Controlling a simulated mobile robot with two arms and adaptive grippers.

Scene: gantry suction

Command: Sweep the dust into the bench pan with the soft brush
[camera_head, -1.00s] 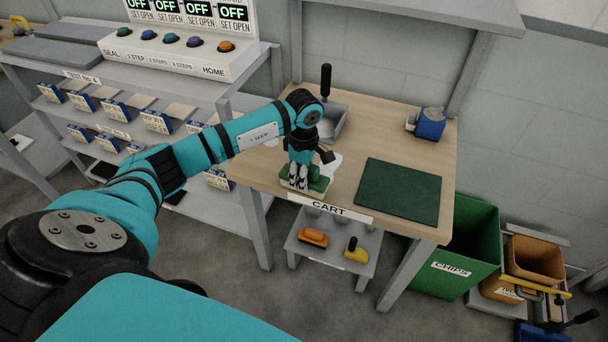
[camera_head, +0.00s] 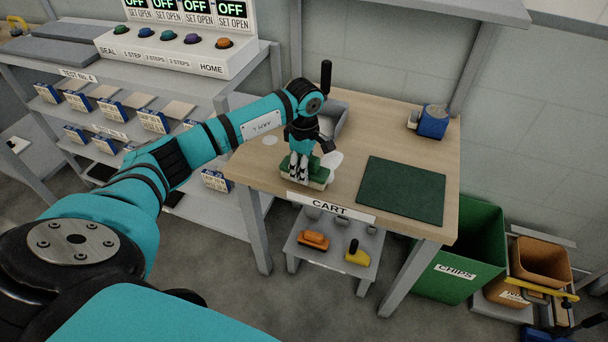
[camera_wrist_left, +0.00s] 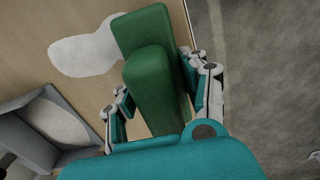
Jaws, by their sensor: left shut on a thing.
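My left gripper (camera_head: 299,172) is shut on the soft brush (camera_head: 319,182), a green block with a pale underside, at the front edge of the wooden bench. In the left wrist view the green brush (camera_wrist_left: 150,75) sits between the fingers. A pale dust patch (camera_head: 332,160) lies just right of the brush; it also shows in the left wrist view (camera_wrist_left: 85,52). A smaller pale patch (camera_head: 269,141) lies left of my wrist. The grey bench pan (camera_head: 341,115) with a black upright handle stands behind my gripper, partly hidden by it. My right gripper is not in view.
A dark green mat (camera_head: 402,190) covers the bench's right front. A blue device (camera_head: 433,122) stands at the back right. A shelf (camera_head: 340,275) below holds an orange and a yellow tool. A green chips bin (camera_head: 462,255) stands right of the bench.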

